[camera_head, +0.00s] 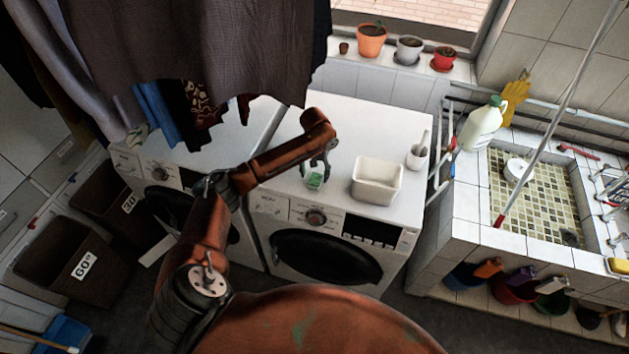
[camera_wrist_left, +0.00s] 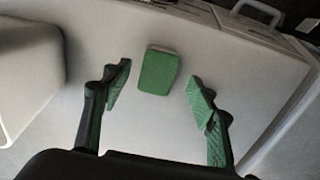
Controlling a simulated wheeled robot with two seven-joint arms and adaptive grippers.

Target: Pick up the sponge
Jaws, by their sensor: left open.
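A green sponge (camera_wrist_left: 159,72) lies on the white top of a washing machine (camera_wrist_left: 100,40). My left gripper (camera_wrist_left: 154,88) is open and empty, with its green-padded fingers spread to either side of the sponge in the wrist view. The sponge shows just ahead of the fingertips, and no finger visibly touches it. In the head view my left gripper (camera_head: 317,172) points down over the front part of the right-hand washing machine (camera_head: 345,130). The small green patch there is too small to tell sponge from finger pads. My right gripper is not in view.
Clothes (camera_head: 230,45) hang over the left machine. A tiled sink (camera_head: 540,195) is at the right, with a yellow sponge (camera_head: 619,266) on its edge.

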